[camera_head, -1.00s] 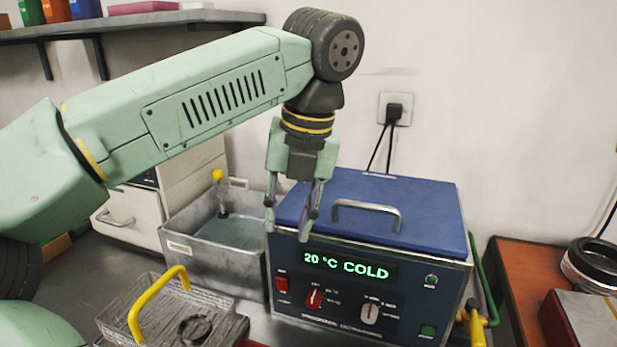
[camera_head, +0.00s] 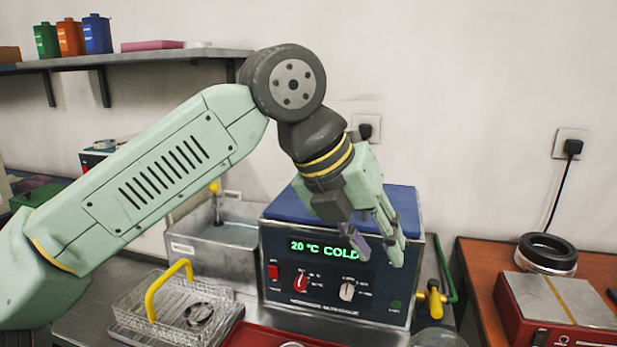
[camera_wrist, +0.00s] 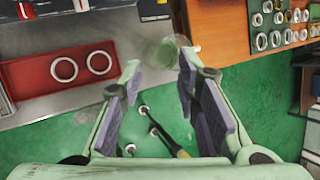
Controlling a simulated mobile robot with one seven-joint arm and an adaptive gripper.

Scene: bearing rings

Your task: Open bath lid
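The bath is a blue-fronted box with a display reading 20 °C COLD. Its blue lid (camera_head: 402,205) lies flat and shut on top. The lid's metal handle, seen earlier, is now hidden behind my arm and gripper. My gripper (camera_head: 378,254) is in front of the bath's right side, pointing down and to the right, with its fingers apart and nothing between them. In the wrist view my gripper (camera_wrist: 158,75) is also open and empty, above the bench edge and green floor.
A wire basket with a yellow handle (camera_head: 168,287) stands front left, beside a water-filled metal tank (camera_head: 190,247). A red tray (camera_wrist: 38,82) holds two rings. A yellow valve and green pipe (camera_head: 447,270) flank the bath's right side. An orange-brown table (camera_head: 480,262) stands right.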

